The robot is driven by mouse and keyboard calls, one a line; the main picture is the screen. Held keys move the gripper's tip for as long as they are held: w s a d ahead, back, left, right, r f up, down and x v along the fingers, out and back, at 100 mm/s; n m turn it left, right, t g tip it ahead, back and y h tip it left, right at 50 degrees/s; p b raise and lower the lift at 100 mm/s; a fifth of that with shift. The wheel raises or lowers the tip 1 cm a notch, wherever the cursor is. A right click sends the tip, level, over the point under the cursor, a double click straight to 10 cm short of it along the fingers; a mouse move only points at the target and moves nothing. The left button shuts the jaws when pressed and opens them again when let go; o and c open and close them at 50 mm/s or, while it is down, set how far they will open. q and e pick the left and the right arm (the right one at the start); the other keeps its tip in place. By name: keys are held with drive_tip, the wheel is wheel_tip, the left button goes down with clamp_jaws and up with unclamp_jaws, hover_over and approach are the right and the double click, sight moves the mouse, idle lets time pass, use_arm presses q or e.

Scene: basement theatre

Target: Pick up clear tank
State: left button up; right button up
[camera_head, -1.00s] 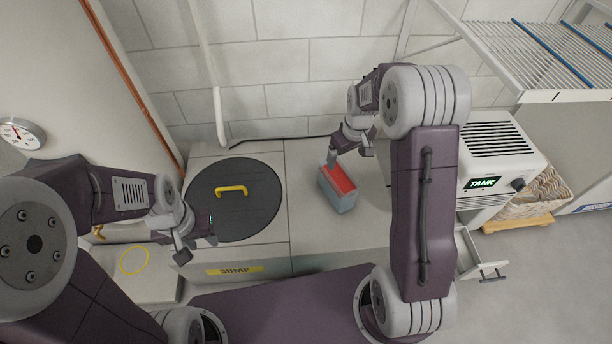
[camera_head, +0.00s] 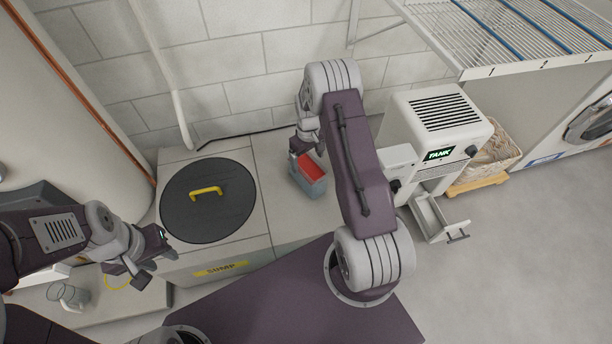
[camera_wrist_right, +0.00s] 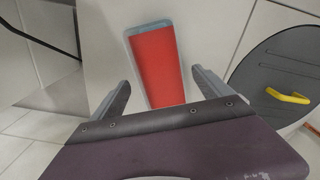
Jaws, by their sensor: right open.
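A small blue-grey box with a red top or inside (camera_head: 312,180) stands on the pale bench by the wall. It may be the tank, but it does not look clear. My right gripper (camera_head: 301,150) is just above it; in the right wrist view the open gripper (camera_wrist_right: 160,80) has one finger on each side of the red area (camera_wrist_right: 158,65), with nothing held. A clear container (camera_head: 68,296) stands on the low surface at the lower left. My left gripper (camera_head: 152,265) is near it, to the right; its jaw opening is unclear.
A dark round sump lid (camera_head: 208,224) with a yellow handle (camera_head: 206,191) lies left of the box. A white machine marked TANK (camera_head: 440,110) stands right, with a drawer pulled out (camera_head: 440,222). A wire shelf (camera_head: 520,30) is above. Floor at lower right is free.

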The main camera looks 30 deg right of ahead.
wheel_tip(320, 180, down, 5)
drive_tip(key=b, duration=0.3)
drive_tip(key=shift+w, duration=0.15)
drive_tip(key=shift+w+f, duration=0.1)
drive_tip(key=shift+r, duration=0.2)
drive_tip(key=shift+c, duration=0.6)
drive_tip(key=c, duration=1.5)
drive_tip(key=shift+a+r, duration=0.1)
